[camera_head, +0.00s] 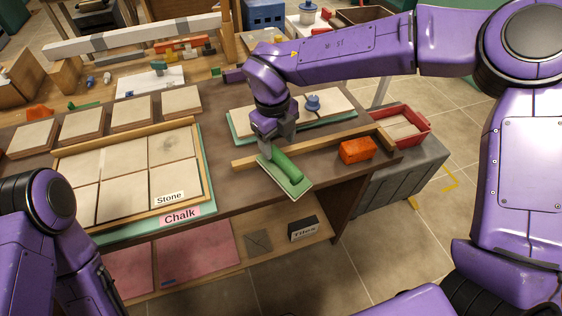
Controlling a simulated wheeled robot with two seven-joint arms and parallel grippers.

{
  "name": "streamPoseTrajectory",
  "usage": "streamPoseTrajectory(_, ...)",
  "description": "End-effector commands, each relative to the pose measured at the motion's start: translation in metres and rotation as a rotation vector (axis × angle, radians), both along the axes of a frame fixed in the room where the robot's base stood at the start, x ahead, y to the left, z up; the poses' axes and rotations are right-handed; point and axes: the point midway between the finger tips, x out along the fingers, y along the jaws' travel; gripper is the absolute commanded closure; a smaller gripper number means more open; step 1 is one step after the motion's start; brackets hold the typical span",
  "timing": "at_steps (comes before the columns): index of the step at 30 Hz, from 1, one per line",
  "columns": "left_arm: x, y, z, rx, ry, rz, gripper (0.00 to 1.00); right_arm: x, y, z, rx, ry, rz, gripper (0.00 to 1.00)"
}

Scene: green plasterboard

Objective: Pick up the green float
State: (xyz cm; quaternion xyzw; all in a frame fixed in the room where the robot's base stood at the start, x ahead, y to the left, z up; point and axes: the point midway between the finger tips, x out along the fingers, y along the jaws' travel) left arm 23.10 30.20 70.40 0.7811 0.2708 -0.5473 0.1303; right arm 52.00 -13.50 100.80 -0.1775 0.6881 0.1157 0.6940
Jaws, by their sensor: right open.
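The green float (288,178) has a flat pale plate with a green rim and a green handle on top. It lies on the front part of the brown bench, at the bench's front edge. My right gripper (268,150) points down at the far end of the float's handle, and its fingers are partly hidden by the hand. I cannot tell whether the fingers touch the handle. My left arm shows at the lower left, but its gripper is out of sight.
A wooden strip (330,140) lies behind the float, with an orange block (357,150) to the right. A board with a blue knob (312,103) is behind. Framed stone tiles (128,180) lie left. A red tray (412,128) stands right. A lower shelf holds pink boards (195,250).

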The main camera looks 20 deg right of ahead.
Motion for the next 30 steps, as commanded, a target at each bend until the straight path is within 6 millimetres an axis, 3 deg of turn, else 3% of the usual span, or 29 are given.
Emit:
streamPoseTrajectory(12, 0.0, 0.0, 0.022, 0.0, 0.0, 0.0, 0.06, 0.009, -0.011, -0.063, -0.002, 0.01, 0.0, 0.36)
streamPoseTrajectory(20, 0.0, 0.0, 0.021, -0.001, 0.001, 0.0, 0.06, 0.009, -0.012, -0.069, -0.001, 0.006, -0.001, 0.36)
streamPoseTrajectory(24, 0.0, 0.0, 0.021, -0.001, 0.001, 0.0, 0.06, 0.009, -0.012, -0.069, -0.001, 0.006, -0.001, 0.82)
streamPoseTrajectory(26, 0.0, 0.0, 0.021, -0.001, 0.001, 0.0, 0.06, 0.009, -0.012, -0.069, -0.001, 0.006, -0.001, 1.0)
streamPoseTrajectory(30, 0.0, 0.0, 0.021, -0.001, 0.001, 0.0, 0.06, 0.01, -0.012, -0.069, -0.001, 0.006, -0.001, 1.0)
